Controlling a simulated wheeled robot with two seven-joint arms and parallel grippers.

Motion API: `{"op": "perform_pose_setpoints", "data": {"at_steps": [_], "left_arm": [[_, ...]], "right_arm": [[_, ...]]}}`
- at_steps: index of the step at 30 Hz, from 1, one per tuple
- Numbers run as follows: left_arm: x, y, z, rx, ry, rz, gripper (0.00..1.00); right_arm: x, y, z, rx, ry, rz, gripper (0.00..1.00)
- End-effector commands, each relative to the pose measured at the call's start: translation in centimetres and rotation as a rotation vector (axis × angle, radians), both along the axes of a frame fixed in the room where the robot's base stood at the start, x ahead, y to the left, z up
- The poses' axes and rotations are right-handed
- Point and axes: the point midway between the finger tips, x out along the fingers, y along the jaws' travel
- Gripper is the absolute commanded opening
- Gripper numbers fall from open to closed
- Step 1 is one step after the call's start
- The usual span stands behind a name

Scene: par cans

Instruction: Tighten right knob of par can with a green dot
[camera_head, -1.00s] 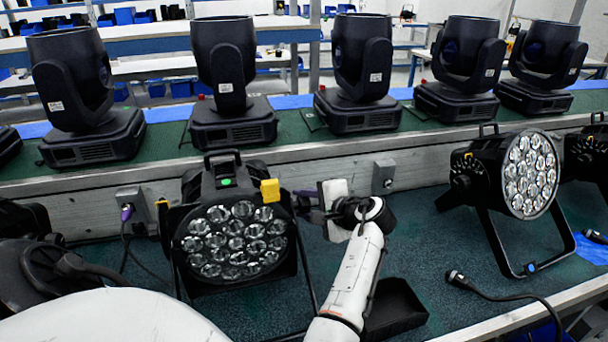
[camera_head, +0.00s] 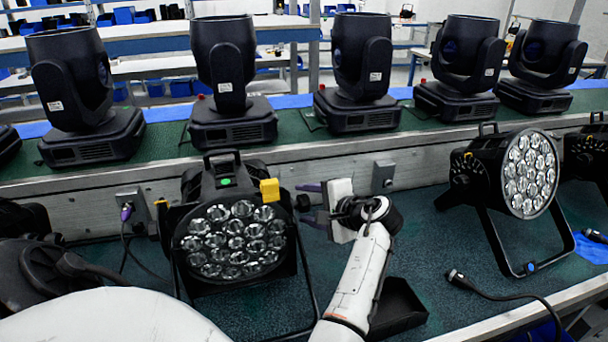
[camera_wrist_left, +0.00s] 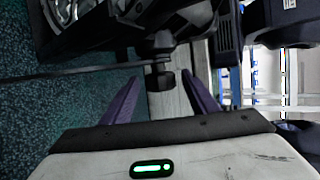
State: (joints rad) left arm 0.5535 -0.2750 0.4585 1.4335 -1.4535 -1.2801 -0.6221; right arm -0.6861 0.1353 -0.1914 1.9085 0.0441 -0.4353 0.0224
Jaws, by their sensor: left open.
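The par can with the green dot (camera_head: 235,240) stands on the dark green bench surface at centre left, its lamp face toward me. The green dot (camera_head: 226,182) is on its top, beside a yellow tag (camera_head: 270,190). Its right knob (camera_head: 303,203) is dark and sticks out on the right side; it also shows in the left wrist view (camera_wrist_left: 163,79). My left gripper (camera_head: 307,202) is at that side, pointing left. In the wrist view its purple fingers (camera_wrist_left: 162,98) are spread apart, with the knob ahead in the gap and clear space on both sides. My right gripper is not seen.
A second par can (camera_head: 525,180) stands at the right, with a loose cable (camera_head: 490,292) before it. A black tray (camera_head: 398,310) lies beneath my left forearm. A raised metal ledge (camera_head: 330,150) carries several moving-head lights behind. Bench space right of my gripper is free.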

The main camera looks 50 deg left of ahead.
Motion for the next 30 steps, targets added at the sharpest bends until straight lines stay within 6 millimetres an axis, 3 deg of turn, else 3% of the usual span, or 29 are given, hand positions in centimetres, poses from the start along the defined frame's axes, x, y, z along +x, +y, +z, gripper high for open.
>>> {"op": "perform_pose_setpoints", "data": {"at_steps": [6,12,23,30], "left_arm": [[-0.2,-3.3,1.7,-0.002,-0.002,0.001,0.54],[-0.4,-4.9,2.5,-0.001,0.0,0.006,0.54],[-0.4,-5.0,2.6,0.0,0.0,0.007,0.54],[-0.3,-3.0,1.6,0.002,0.002,0.005,0.54]], "right_arm": [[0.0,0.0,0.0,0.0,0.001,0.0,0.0],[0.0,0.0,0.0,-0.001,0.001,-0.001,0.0],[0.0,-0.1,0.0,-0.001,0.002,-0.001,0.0],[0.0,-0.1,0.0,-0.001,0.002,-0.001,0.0]]}}
